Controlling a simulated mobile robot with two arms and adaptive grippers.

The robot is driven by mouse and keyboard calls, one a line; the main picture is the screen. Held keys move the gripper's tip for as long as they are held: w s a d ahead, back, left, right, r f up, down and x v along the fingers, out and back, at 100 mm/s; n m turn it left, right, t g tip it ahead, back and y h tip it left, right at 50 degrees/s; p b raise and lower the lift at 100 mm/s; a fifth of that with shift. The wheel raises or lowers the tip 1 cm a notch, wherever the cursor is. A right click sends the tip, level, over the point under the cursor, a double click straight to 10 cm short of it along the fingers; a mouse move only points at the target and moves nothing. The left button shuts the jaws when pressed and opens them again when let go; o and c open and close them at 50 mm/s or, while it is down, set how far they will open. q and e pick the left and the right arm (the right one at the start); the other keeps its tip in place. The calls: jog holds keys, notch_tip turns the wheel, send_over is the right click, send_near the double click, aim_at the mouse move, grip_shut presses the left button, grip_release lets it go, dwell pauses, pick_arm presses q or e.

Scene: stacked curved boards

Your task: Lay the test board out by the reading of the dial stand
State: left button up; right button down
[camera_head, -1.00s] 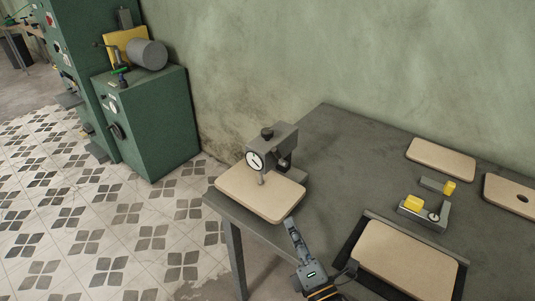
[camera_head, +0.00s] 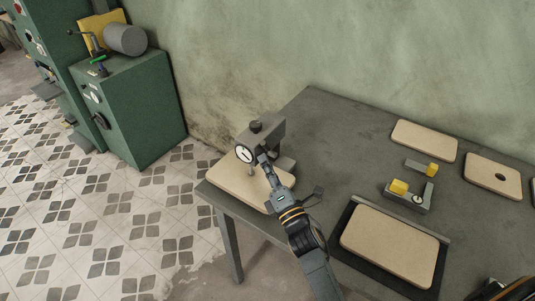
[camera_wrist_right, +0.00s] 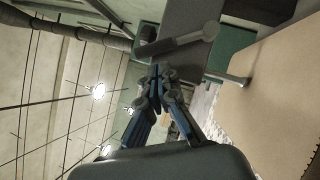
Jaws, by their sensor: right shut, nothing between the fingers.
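The dial stand (camera_head: 267,137) is a grey block with a round white dial (camera_head: 244,153) and a dark pointer; it stands at the table's left corner. A tan board with rounded corners (camera_head: 226,176), probably the test board, lies under the dial's stem and reaches over the table edge. My right gripper (camera_head: 263,160) is shut and empty, above this board and just right of the dial in the head view. I cannot tell if it touches the stand. The right wrist view shows its closed fingertips (camera_wrist_right: 157,72) with the board (camera_wrist_right: 275,95) at right. My left gripper is not in view.
Another tan board (camera_head: 388,243) lies on a black mat (camera_head: 347,217). A plain board (camera_head: 424,140) and a board with a hole (camera_head: 480,174) lie farther back. A small grey fixture with yellow blocks (camera_head: 410,195) stands between. The table's middle (camera_head: 325,150) is clear.

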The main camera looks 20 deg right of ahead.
aim_at(268, 148)
jog(key=shift+w+d+r, duration=0.25)
jog(key=shift+w+d, duration=0.1)
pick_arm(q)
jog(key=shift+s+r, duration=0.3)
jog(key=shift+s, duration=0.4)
pick_arm(e)
jog(key=shift+w+d+r, duration=0.4)
jog(key=shift+d+r, duration=0.05)
jog(key=shift+r, duration=0.15)
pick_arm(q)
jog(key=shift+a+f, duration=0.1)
